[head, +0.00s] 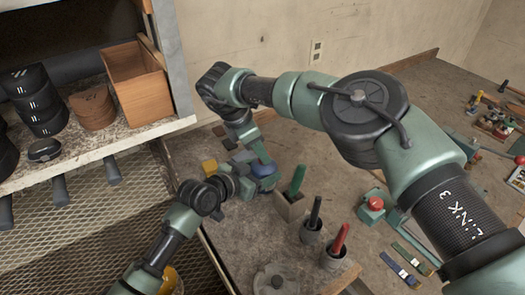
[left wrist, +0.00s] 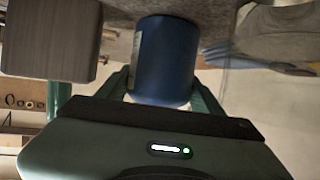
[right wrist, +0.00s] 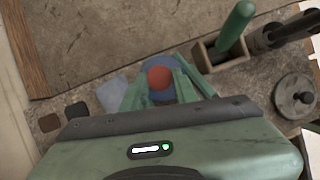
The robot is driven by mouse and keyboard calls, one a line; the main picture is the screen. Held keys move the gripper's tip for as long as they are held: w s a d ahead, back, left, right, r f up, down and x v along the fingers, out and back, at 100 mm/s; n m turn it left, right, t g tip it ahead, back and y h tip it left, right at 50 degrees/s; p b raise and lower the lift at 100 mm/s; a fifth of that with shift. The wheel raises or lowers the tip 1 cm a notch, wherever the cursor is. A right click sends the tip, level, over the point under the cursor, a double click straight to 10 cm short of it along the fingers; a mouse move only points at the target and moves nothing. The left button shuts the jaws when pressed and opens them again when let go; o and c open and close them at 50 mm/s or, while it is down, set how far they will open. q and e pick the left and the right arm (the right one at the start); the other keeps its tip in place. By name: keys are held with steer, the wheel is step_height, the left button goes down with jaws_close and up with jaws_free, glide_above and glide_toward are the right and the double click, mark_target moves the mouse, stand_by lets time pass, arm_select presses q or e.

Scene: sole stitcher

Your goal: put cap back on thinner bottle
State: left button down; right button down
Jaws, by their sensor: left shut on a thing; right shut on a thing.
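The thinner bottle (left wrist: 165,60) is blue, and in the left wrist view it stands between the two fingers of my left gripper (left wrist: 163,92), which is shut on it. In the head view the blue bottle (head: 263,169) is small and partly covered by my grippers at the back of the bench. The red cap (right wrist: 159,77) shows in the right wrist view between the fingertips of my right gripper (right wrist: 160,84), which is shut on it. Seen from above, the cap lies over the blue bottle top (right wrist: 178,66). Whether they touch cannot be told.
A holder with a green-handled tool (head: 296,182) stands just right of the bottle. Cups with black (head: 315,212) and red (head: 340,238) handles stand nearer, beside a round lidded pot (head: 275,277). A shelf with a wooden box (head: 138,82) is at left.

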arm_select(q)
steer(key=shift+s+d, duration=0.1)
arm_select(e)
steer(key=shift+w+m+g, duration=0.1)
steer(key=shift+m+g, duration=0.3)
steer(key=shift+m, duration=0.8)
steer(key=shift+d, duration=0.1)
steer(key=c, duration=1.1)
jaws_free()
steer(key=shift+r, duration=2.3)
steer(key=shift+c, duration=0.3)
